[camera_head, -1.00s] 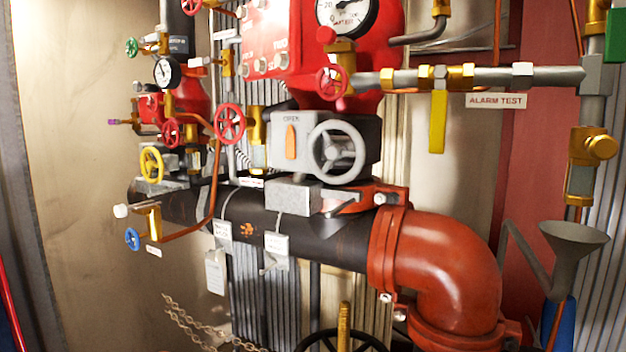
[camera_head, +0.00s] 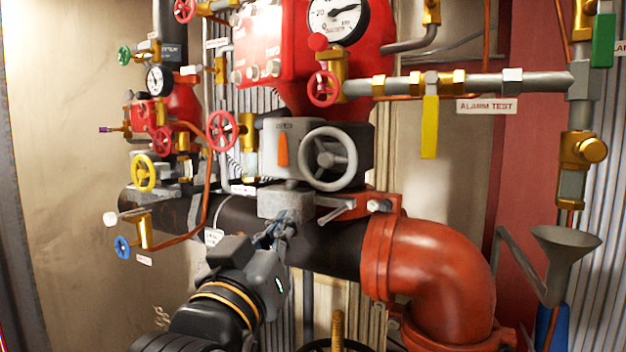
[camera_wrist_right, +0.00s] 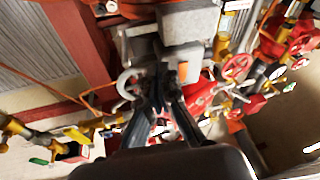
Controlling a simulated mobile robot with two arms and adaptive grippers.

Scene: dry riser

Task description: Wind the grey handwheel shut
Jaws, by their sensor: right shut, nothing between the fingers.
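The grey handwheel (camera_head: 327,158) faces me on the right side of a grey gearbox (camera_head: 285,135) with an orange pointer (camera_head: 282,150) standing nearly upright. The wheel also shows in the right wrist view (camera_wrist_right: 127,84), left of my fingers. My right gripper (camera_head: 284,226) is shut and empty. In the head view it is below and left of the wheel, in front of the black pipe and just under a grey block (camera_head: 285,203). It appears apart from the wheel. It also shows in the right wrist view (camera_wrist_right: 163,92). My left gripper is out of view.
A red elbow pipe (camera_head: 435,265) bends down at the right. Small red handwheels (camera_head: 222,130) and a yellow one (camera_head: 144,173) stand left of the gearbox. A yellow lever (camera_head: 429,125) hangs above right, and a grey funnel (camera_head: 565,250) stands far right.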

